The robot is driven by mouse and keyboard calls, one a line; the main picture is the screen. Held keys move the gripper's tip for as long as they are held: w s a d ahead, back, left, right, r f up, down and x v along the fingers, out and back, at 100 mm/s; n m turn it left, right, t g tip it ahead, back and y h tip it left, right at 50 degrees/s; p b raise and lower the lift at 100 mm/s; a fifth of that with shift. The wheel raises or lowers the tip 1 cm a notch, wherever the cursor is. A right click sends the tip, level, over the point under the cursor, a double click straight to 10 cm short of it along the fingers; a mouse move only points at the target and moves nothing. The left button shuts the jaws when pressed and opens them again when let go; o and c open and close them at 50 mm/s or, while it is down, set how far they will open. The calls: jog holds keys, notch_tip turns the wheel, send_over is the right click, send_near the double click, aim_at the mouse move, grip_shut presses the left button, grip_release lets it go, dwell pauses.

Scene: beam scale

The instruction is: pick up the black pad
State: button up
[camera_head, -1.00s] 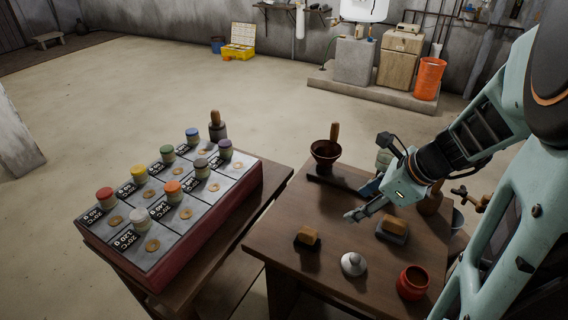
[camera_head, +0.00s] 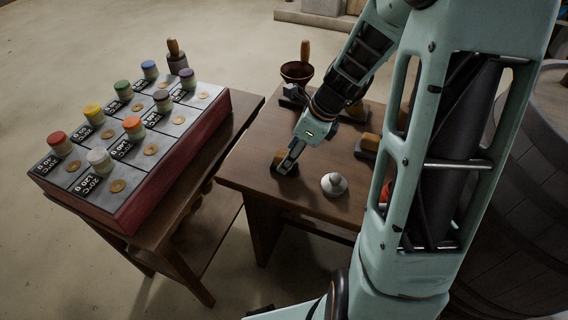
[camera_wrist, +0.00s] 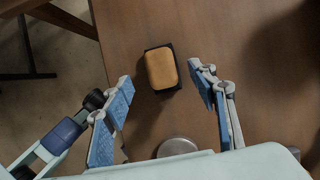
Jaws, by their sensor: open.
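The black pad (camera_wrist: 168,91) lies on the wooden table with a tan, rounded block on top, so only its dark rim shows in the wrist view. In the head view the pad (camera_head: 290,171) sits near the table's left edge, partly hidden by my fingers. My gripper (camera_wrist: 160,75) is open and empty. In the wrist view its fingertips lie to either side of the pad, with a gap on each side. In the head view my gripper (camera_head: 286,160) points down at the pad; I cannot tell its exact height above it.
A pale lidded knob-like piece (camera_head: 334,184) stands close to the pad. Another tan block (camera_head: 370,142) on a dark base lies to the right. A brown bowl (camera_head: 297,72) stands at the back. A red-sided board (camera_head: 190,150) with colored jars occupies the left table.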

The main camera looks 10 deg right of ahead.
jog(key=x, duration=0.4)
jog(key=shift+w+b, duration=0.25)
jog(key=shift+b, duration=0.15)
jog(key=shift+c, duration=0.7)
jog(key=c, duration=1.1)
jog(key=shift+r, duration=0.1)
